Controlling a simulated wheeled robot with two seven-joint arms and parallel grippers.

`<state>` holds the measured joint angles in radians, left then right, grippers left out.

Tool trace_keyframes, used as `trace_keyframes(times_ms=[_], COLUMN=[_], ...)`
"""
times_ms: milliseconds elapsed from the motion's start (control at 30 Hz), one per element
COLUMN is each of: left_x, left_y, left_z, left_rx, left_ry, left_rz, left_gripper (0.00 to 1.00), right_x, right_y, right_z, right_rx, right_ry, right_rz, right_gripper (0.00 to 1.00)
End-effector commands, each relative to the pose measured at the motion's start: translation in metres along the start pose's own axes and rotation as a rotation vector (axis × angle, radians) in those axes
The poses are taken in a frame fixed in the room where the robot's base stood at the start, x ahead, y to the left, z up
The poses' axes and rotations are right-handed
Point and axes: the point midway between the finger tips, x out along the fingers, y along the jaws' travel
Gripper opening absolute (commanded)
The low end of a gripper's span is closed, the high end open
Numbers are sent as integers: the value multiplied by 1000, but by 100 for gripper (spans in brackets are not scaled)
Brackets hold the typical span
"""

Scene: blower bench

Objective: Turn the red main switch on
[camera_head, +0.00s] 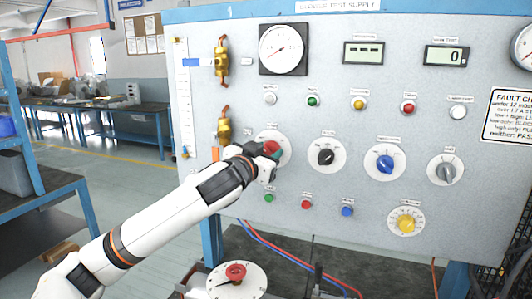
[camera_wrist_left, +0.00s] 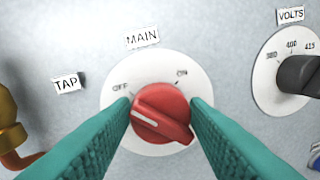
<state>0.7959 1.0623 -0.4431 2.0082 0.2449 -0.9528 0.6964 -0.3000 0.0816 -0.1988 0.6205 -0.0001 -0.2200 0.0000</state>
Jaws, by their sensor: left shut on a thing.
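The red main switch (camera_wrist_left: 163,112) is a round knob on a white dial plate (camera_wrist_left: 150,75) labelled MAIN, with OFF at upper left and ON at upper right. Its white line lies on the left part of the knob and slants up and left, towards the OFF side. In the head view the red knob (camera_head: 271,146) is partly hidden by my gripper. My left gripper (camera_head: 268,153) is at the dial, shut on the knob; in the left wrist view its teal fingers (camera_wrist_left: 161,112) lie on either side of it. My right gripper is not in view.
A black volts knob (camera_head: 325,157), a blue knob (camera_head: 385,164) and a grey knob (camera_head: 445,171) sit right of the main dial. A brass fitting (camera_head: 224,127) is close at upper left.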

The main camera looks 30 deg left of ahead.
Motion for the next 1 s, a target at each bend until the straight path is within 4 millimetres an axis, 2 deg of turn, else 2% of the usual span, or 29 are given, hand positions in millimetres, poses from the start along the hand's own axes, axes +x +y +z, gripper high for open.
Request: trace_keyframes(times_ms=[367,1000], left_x=[0,0], left_y=[0,-3], left_z=[3,5], left_rx=[144,731], left_ry=[15,67], left_rz=[-2,-18], left_gripper=[19,19], right_x=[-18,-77], right_y=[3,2], right_z=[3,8], right_rx=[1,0], right_ry=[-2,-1], right_rz=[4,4], right_gripper=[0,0])
